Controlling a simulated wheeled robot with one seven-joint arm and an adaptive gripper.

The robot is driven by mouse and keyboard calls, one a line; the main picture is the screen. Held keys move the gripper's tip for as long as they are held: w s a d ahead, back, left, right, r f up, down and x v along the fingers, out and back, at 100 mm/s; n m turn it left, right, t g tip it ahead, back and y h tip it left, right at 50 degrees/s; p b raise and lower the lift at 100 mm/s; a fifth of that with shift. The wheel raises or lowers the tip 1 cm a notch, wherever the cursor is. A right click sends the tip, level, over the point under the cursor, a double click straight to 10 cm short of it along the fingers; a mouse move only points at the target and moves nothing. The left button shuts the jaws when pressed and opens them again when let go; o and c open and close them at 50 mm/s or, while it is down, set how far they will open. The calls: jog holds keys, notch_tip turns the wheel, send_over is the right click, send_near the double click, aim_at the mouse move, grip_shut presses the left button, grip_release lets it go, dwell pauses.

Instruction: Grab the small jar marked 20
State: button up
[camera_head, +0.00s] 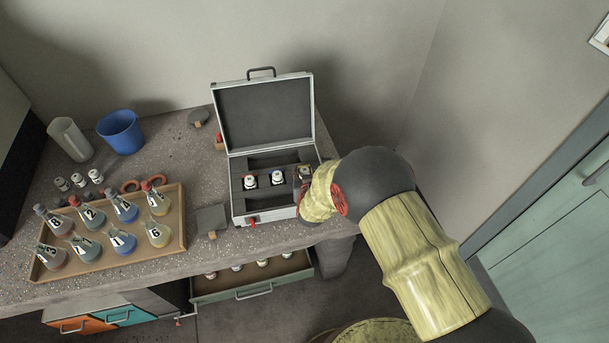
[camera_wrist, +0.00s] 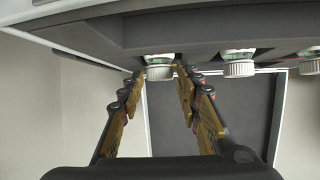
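Small white-capped jars sit in a row in the open case (camera_head: 272,213): a left one (camera_head: 250,183), a middle one (camera_head: 278,178) and a right one (camera_head: 305,172). I cannot read a 20 on any of them. My gripper (camera_head: 306,180) is over the right end of the case, partly hidden by my arm. In the wrist view, which looks upside down, my gripper (camera_wrist: 158,71) is open with its fingertips either side of one jar's white cap (camera_wrist: 160,72). Small gaps seem to show beside the cap. Two other jars show to its right.
The case lid (camera_head: 266,115) stands open behind the jars. A wooden tray (camera_head: 110,262) of labelled flasks is at left. Several small jars (camera_head: 78,180) stand behind it, and more sit in the open drawer (camera_head: 253,281) below. A blue cup (camera_head: 121,133) is at the back.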

jog(key=c, duration=0.7)
jog(key=shift+c, duration=0.5)
jog(key=shift+r, duration=0.1)
